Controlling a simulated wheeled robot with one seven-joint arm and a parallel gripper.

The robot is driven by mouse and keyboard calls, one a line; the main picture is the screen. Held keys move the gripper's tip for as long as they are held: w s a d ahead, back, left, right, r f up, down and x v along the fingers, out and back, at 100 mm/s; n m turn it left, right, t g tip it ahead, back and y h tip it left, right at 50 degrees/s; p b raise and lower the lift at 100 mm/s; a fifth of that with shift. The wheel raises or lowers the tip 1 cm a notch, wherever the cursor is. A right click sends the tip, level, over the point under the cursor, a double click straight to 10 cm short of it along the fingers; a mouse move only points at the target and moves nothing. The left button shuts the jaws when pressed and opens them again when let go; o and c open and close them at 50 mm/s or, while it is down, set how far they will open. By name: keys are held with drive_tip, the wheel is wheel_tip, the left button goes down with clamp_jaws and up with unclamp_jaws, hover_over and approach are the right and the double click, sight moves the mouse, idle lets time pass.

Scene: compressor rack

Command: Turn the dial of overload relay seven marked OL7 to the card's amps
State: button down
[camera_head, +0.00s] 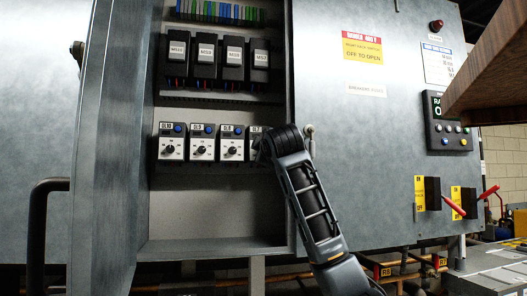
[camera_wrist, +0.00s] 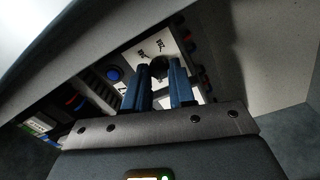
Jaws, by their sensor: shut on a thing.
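Overload relay OL7 (camera_head: 254,130) is the rightmost relay in the lower row; its label is partly legible and my arm hides most of its face. My gripper (camera_head: 265,150) is at that relay in the head view. In the wrist view the relay's white face shows with printed marks and a blue button (camera_wrist: 115,73). The dark round dial (camera_wrist: 158,67) sits between the two fingers of my gripper (camera_wrist: 161,80), which are shut on it. The dial's pointer setting is hidden. A white card (camera_head: 437,63) hangs on the right panel; its text is too small to read.
Three similar relays (camera_head: 202,142) stand left of OL7. Black contactors (camera_head: 218,58) sit above them. The open cabinet door (camera_head: 115,150) is at left. Red-handled switches (camera_head: 452,205) stick out at right, and a brown overhanging piece (camera_head: 495,75) is at upper right.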

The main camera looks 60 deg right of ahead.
drive_tip(key=c, duration=0.9)
unclamp_jaws()
drive_tip(key=shift+c, duration=0.2)
drive_tip(key=b+v, duration=0.1)
drive_tip(key=v, duration=0.6)
drive_tip(key=shift+s+a, duration=0.25)
drive_tip(key=shift+a, duration=0.1)
drive_tip(key=shift+f, duration=0.15)
